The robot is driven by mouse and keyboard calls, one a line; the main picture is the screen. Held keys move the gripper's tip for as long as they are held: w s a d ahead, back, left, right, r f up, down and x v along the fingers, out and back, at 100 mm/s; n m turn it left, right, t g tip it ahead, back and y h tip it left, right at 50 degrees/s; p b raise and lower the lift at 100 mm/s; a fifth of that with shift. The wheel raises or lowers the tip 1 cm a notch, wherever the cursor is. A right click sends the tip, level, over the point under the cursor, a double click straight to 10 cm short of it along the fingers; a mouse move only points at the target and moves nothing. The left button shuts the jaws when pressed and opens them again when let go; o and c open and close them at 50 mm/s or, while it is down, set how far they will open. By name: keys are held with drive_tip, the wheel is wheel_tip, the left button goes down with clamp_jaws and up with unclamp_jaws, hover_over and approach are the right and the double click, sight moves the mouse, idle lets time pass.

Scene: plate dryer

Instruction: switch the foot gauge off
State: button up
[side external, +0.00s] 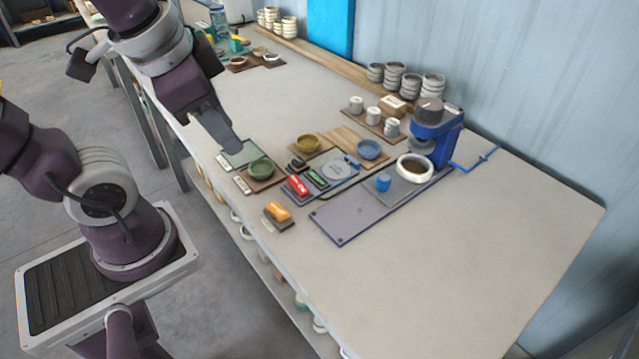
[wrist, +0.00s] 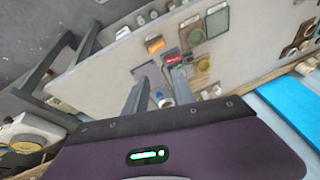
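I take the foot gauge to be the flat blue-grey unit (side external: 338,173) with a round pale disc, mid-table in the side view. A red block (side external: 298,185) and a green-topped block (side external: 317,179) sit at its left side. The red block also shows in the wrist view (wrist: 173,58); lettering on it is too small to read. My gripper (side external: 230,145) is above the table's near edge, left of the unit and apart from it. In the wrist view its two fingers (wrist: 158,92) stand apart with nothing held between them. The finger gap is hard to see from the side.
An orange-topped block (side external: 278,212) lies near the front edge. A green bowl (side external: 261,168) and a yellow bowl (side external: 308,143) are left of and behind the unit. A blue press (side external: 437,135) with a white ring (side external: 415,167) stands at right. The table's right front is clear.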

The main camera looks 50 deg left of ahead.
drive_tip(key=w+a+f+m+g+y, duration=0.2)
drive_tip(key=w+f+m+g, duration=0.15)
drive_tip(key=w+m, duration=0.3)
drive_tip(key=m+y, duration=0.1)
drive_tip(key=m, duration=0.8)
approach(302, 188)
drive_tip(key=shift+g, duration=0.35)
drive_tip(key=x, duration=0.7)
drive_tip(key=shift+w+a+f, duration=0.1)
drive_tip(key=shift+w+f, duration=0.15)
drive_tip(key=shift+f, duration=0.1)
clamp_jaws()
